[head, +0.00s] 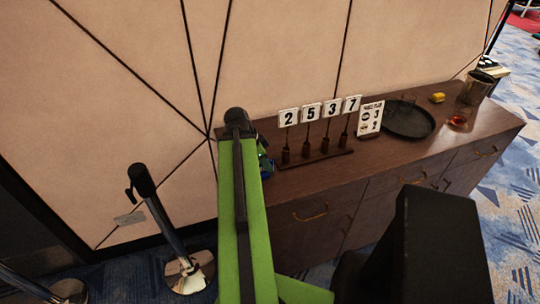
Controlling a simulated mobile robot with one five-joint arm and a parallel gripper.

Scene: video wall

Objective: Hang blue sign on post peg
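A small patch of blue (266,167) shows at the left end of the brown sideboard, just right of my green arm. It may be part of the blue sign, but my arm hides most of it and I cannot tell its shape. A post (160,222) with a black top stands on the floor at the left, on a round shiny base. A short dark peg (130,195) sticks out on the left near its top. My arm reaches forward between the post and the sideboard. My gripper is hidden behind it.
The brown sideboard (330,180) holds a rack of number cards (318,115), a white sign card (370,118), a dark round tray (408,119), a yellow block (437,97) and a metal bucket (478,87). Another post base (68,291) is at lower left. A panelled wall (120,60) stands behind.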

